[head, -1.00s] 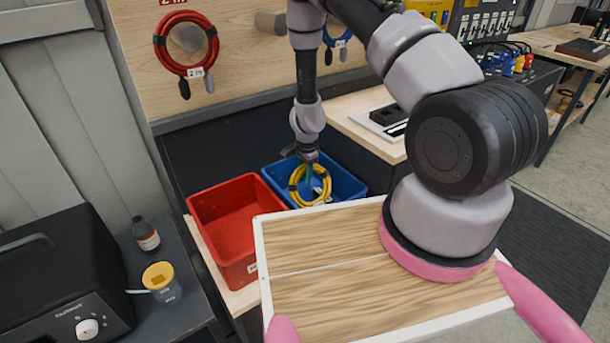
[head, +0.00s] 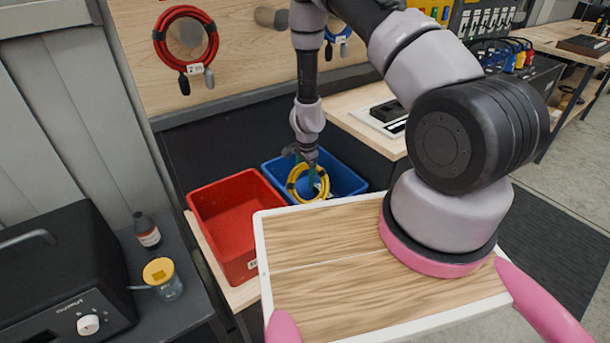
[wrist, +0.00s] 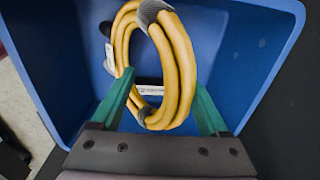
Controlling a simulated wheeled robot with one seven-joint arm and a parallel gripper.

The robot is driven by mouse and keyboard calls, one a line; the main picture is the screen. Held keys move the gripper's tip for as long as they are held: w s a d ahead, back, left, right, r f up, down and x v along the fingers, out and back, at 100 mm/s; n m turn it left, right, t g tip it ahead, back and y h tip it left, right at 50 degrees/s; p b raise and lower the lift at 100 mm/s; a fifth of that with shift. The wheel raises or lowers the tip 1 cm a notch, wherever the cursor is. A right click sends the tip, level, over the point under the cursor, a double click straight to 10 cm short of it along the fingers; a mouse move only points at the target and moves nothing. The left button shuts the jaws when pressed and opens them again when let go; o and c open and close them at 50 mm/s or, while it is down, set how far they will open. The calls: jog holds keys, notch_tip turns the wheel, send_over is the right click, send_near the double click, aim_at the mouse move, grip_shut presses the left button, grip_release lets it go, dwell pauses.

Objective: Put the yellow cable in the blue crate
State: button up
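The yellow cable (wrist: 178,62) is a coiled ring with grey ties. In the head view the yellow cable (head: 325,184) is tilted up inside the blue crate (head: 351,182), below my gripper (head: 311,172). The wrist view shows the blue crate (wrist: 232,45) around the coil. My gripper (wrist: 165,95) has its green fingers spread wide, one on each side of the coil's near part. The left finger overlaps the cable; a gap shows beside the right finger. Whether the coil rests on the crate floor is hard to tell.
A red crate (head: 205,200), empty, stands just left of the blue one. A red cable (head: 157,45) hangs on the wooden board behind. A bottle (head: 147,230) and a yellow-lidded jar (head: 160,275) stand at the left. My wooden-topped base fills the front.

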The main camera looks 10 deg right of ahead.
notch_tip(320, 180, up, 11)
jog(key=shift+s+d, duration=0.2)
jog(key=shift+s, duration=0.15)
dwell(1.1)
notch_tip(320, 180, up, 29)
jog(key=s+n+t+y, duration=0.3)
jog(key=n, duration=0.1)
jog(key=s+d+r+n+t, duration=0.1)
jog(key=s+d+r+n, duration=0.1)
jog(key=s+r, duration=0.7)
jog(key=s+d+r+n+t+h, duration=0.1)
jog(key=s+d+r+n+t, duration=0.1)
jog(key=s+r, duration=0.7)
jog(key=s+d+n, duration=0.1)
jog(key=s+d, duration=0.1)
jog(key=s, duration=0.1)
jog(key=shift+d+r, duration=0.25)
jog(key=shift+r, duration=0.05)
jog(key=shift+w, duration=0.1)
